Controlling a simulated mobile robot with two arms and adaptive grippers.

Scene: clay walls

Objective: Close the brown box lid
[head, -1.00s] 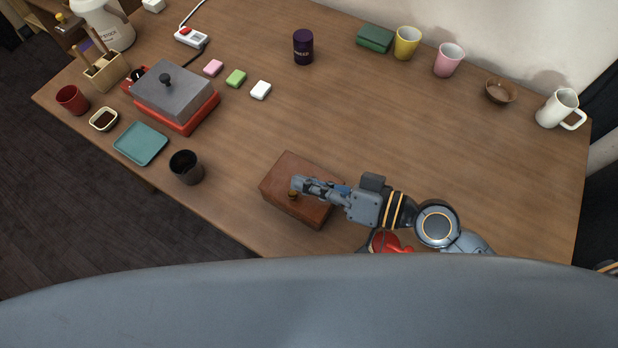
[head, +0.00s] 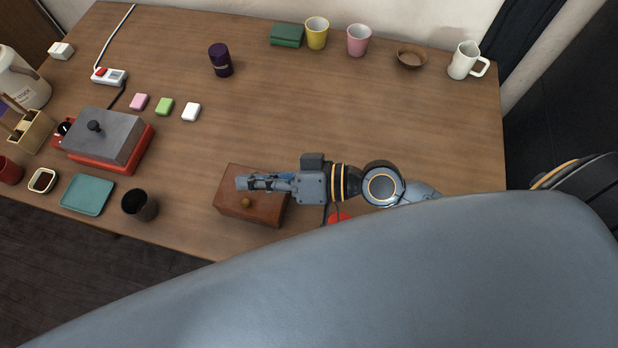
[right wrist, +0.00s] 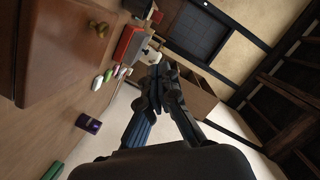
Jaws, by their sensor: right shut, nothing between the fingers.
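The brown box (head: 232,206) stands near the front edge of the table, with a small brass-coloured knob (head: 246,202) on it. Its lid lies flat and looks closed, with no gap that I can see. My right gripper (head: 241,183) is shut and empty, above the top of the box and just behind the knob in the head view. It hides part of the lid. In the right wrist view the box (right wrist: 50,50) fills the upper left, beside the shut fingers (right wrist: 157,75). My left gripper is not in view.
A black cup (head: 139,205), a teal tray (head: 87,195) and a red-based grill (head: 105,138) stand left of the box. A red object (head: 340,217) is partly hidden by my right arm.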

